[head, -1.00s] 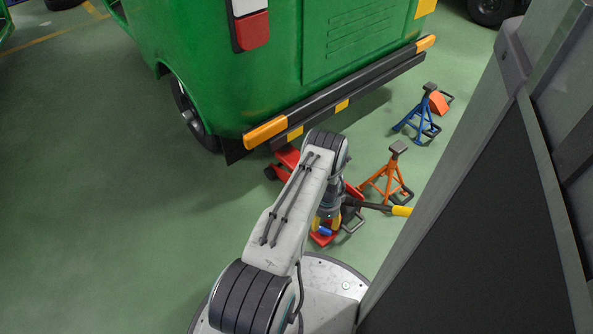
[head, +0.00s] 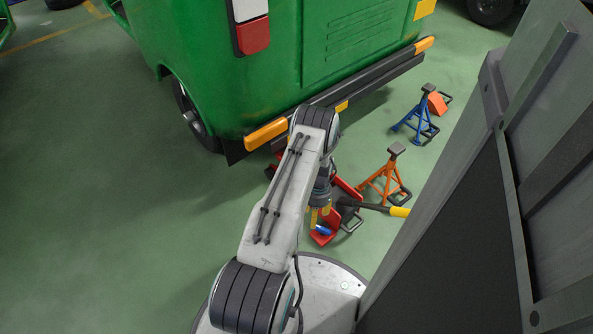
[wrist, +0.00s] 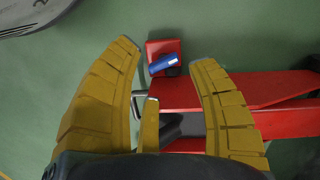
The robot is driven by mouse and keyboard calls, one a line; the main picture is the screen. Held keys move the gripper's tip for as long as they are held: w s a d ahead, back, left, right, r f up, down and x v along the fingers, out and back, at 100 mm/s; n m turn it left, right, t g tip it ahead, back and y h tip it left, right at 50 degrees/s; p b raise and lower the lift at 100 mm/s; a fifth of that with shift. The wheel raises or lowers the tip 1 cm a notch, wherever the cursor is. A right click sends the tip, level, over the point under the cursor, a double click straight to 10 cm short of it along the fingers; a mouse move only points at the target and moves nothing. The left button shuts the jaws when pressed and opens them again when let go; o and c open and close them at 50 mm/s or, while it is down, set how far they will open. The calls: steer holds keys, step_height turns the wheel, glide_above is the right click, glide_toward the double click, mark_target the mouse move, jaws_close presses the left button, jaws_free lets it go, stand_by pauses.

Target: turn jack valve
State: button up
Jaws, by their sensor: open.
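The red floor jack (head: 349,192) lies on the floor behind the green rickshaw, partly hidden by my arm. In the wrist view the red jack body (wrist: 255,90) runs to the right under my fingers. The jack valve is a blue piece (head: 323,230) at the near end of the jack; it also shows in the wrist view as a blue cylinder (wrist: 163,64) on a red plate. My gripper (wrist: 165,50) is open and empty, its yellow fingers on either side of the blue valve in the picture. It points down over the jack's near end; the exact height gap is unclear.
A black handle with a yellow grip (head: 399,211) sticks out right from the jack. An orange jack stand (head: 385,177) and a blue jack stand (head: 418,118) stand to the right. The green rickshaw (head: 220,70) and its bumper (head: 370,85) are behind. The floor at left is clear.

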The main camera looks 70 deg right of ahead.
steer(key=w+d+r+n+p, duration=0.1)
steer(key=w+d+r+p, duration=0.1)
steer(key=w+r, duration=0.2)
steer(key=w+d+r+h+p, duration=0.1)
steer(key=w+d+r+p, duration=0.1)
steer(key=r, duration=0.7)
steer(key=shift+w+d+r+n+p, duration=0.3)
steer(key=shift+w+r+n+p, duration=0.1)
steer(key=shift+w+p, duration=0.5)
steer(key=shift+w, duration=0.1)
steer(key=shift+f, duration=0.1)
